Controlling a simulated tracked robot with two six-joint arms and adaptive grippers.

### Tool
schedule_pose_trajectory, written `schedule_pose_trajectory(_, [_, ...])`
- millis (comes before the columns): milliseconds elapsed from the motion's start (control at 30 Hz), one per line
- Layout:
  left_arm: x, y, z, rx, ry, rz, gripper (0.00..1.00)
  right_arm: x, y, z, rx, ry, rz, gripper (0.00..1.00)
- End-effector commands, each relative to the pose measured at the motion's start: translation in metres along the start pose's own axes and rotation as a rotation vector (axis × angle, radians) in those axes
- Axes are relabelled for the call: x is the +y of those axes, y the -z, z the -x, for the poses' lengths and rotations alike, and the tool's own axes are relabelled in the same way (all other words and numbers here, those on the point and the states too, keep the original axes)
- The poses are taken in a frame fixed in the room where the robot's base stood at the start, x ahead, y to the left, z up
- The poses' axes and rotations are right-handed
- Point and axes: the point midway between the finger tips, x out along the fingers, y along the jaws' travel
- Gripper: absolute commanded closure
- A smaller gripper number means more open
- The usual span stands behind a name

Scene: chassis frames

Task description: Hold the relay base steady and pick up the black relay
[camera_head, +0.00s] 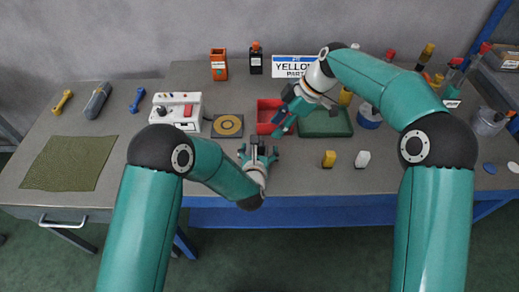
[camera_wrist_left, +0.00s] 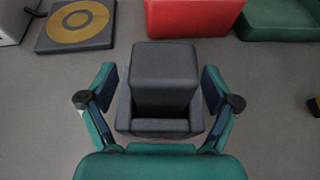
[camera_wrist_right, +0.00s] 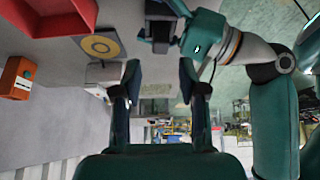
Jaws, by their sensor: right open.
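The black relay (camera_wrist_left: 165,68) is a dark block standing upright in its relay base (camera_wrist_left: 160,127), a dark holder with a wider foot. In the head view the relay (camera_head: 257,142) is small, at the left gripper. My left gripper (camera_wrist_left: 160,80) is open, one finger on each side of the base; I cannot tell whether they touch it. My right gripper (camera_head: 279,122) is open and empty, above and beyond the relay, over the red bin. In the right wrist view dark parts of the relay and base (camera_wrist_right: 160,36) show beyond the open right fingers (camera_wrist_right: 159,68).
A red bin (camera_head: 264,104) and a green tray (camera_head: 325,133) lie behind. A square pad with a yellow ring (camera_head: 228,116) and a white instrument box (camera_head: 187,97) are to the left. A yellow block (camera_head: 329,159) and a white block (camera_head: 362,159) stand right, near the front edge.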

Motion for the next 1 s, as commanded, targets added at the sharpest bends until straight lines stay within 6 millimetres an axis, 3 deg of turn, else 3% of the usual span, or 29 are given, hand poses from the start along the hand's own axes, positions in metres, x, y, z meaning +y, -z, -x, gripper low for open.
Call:
schedule_pose_trajectory(33, [0.0001, -0.0001, 0.0001, 0.0, 0.0, 0.0, 0.22, 0.0, 0.0, -0.0001, 0.0, 0.0, 0.0, 0.58])
schedule_pose_trajectory(333, [0.0002, 0.0001, 0.0002, 0.0, 0.0, 0.0, 0.72, 0.0, 0.0, -0.0002, 0.0, 0.0, 0.0, 0.58])
schedule_pose_trajectory(767, [0.0003, 0.001, 0.0002, 0.002, -0.001, 0.0, 0.74, 0.0, -0.0001, -0.0002, 0.0, 0.0, 0.0, 0.58])
schedule_pose_trajectory(900, [0.0003, 0.0013, 0.0002, 0.003, 0.0, 0.0, 0.74, -0.0001, -0.0001, -0.0002, 0.0, 0.0, 0.017, 0.39])
schedule_pose_trajectory(1000, [0.0002, 0.0015, 0.0002, 0.003, 0.0, 0.0, 0.74, -0.0011, -0.001, -0.0002, -0.004, 0.005, 0.075, 0.39])
